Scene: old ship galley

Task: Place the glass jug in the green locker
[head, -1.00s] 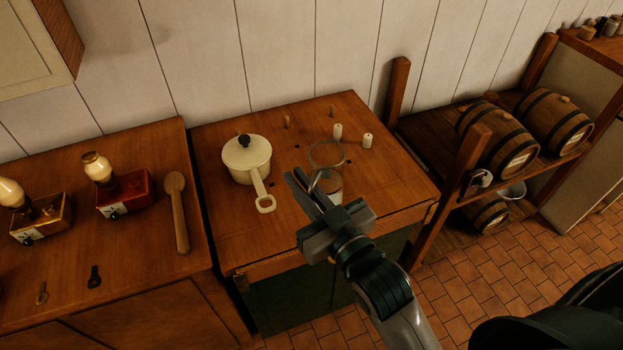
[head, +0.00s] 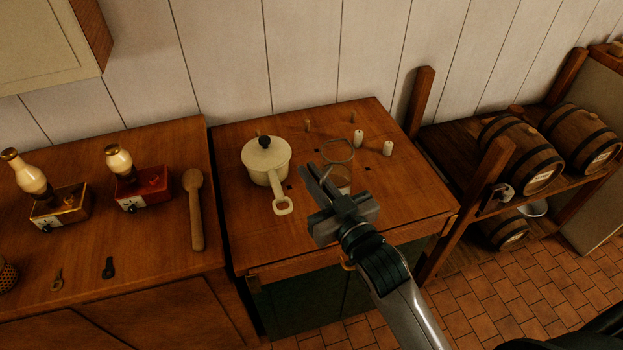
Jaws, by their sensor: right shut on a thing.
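The clear glass jug (head: 342,177) is at the right half of the small wooden table top, its round rim showing behind my gripper. My right gripper (head: 322,182) is shut on the jug at its near left side. Its jaws hide part of the jug, and I cannot tell whether its base touches the table. The dark green locker (head: 292,306) is below the table top; its front is partly hidden by my right arm. I cannot make out whether its door is open. My left gripper is not in view.
A cream saucepan (head: 265,161) stands left of the jug, handle toward me. Two white candle-like pieces (head: 387,148) stand behind right. A wooden spoon (head: 195,210) and red-based grinder (head: 144,188) are on the left counter (head: 165,245). A barrel rack (head: 494,165) stands right.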

